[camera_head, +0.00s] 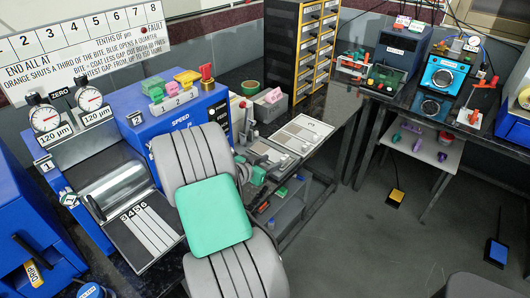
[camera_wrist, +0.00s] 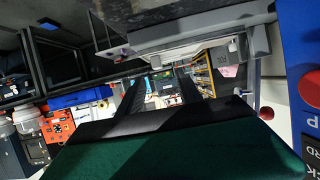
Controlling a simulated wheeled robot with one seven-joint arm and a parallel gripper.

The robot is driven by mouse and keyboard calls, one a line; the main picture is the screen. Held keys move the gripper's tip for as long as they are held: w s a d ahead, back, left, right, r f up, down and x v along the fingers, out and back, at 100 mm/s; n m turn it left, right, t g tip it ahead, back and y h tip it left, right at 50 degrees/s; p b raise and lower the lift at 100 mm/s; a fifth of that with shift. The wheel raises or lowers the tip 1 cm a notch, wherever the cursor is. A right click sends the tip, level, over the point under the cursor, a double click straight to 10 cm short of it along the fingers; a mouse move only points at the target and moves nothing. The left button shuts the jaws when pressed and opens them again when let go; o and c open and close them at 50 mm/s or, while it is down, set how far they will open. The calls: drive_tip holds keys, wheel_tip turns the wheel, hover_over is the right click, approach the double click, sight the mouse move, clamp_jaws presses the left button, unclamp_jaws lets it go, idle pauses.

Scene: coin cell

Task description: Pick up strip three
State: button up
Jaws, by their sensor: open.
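Strip three (camera_head: 138,236) is the leftmost of several narrow pale strips lying side by side on a dark plate (camera_head: 122,238) at the front of the blue machine. The digits 3, 4, 5, 6 stand at their far ends. In the head view my grey and teal arm rises just right of the plate, and my gripper cannot be made out there. In the wrist view my gripper (camera_wrist: 161,88) shows two dark fingers spread apart with nothing between them. The strips cannot be made out in the wrist view.
A metal roller (camera_head: 115,188) and two dial gauges (camera_head: 67,108) stand behind the strips. A blue speed box (camera_head: 178,118) carries coloured blocks. A black and yellow rack (camera_head: 300,50) stands at the back. A side bench (camera_head: 345,105) runs right, with open floor before it.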

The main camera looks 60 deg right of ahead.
sight(284, 157)
drive_tip(key=x, duration=0.2)
drive_tip(key=p+x, duration=0.1)
drive_tip(key=x, duration=0.4)
drive_tip(key=shift+s+d, duration=0.4)
drive_tip(key=shift+c, duration=0.4)
clamp_jaws()
